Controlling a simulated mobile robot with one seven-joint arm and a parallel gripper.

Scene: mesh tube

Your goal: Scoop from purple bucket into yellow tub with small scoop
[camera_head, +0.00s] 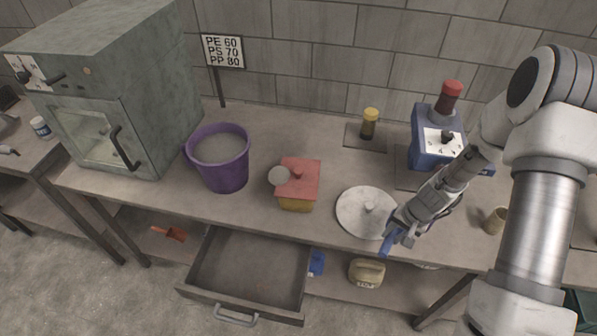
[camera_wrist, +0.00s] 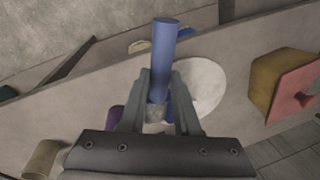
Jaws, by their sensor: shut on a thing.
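The purple bucket (camera_head: 221,172) stands upright on the bench at left, open and holding grey material. The yellow tub (camera_head: 296,204) stands right of it with a red lid (camera_head: 304,181) on top; it also shows at right in the wrist view (camera_wrist: 262,84). My gripper (camera_head: 399,229) is above the bench's front edge, right of the tub. It is shut on a blue handle (camera_wrist: 164,50), which also shows in the head view (camera_head: 387,244). Whether this is the small scoop I cannot tell; its far end is hidden by the fingers.
A round white lid (camera_head: 358,211) lies between tub and gripper. An open, empty drawer (camera_head: 250,272) juts out below the bench. A grey oven (camera_head: 120,90) stands at left, a blue device (camera_head: 427,136) behind my arm. An orange scoop (camera_head: 174,234) lies on the lower shelf.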

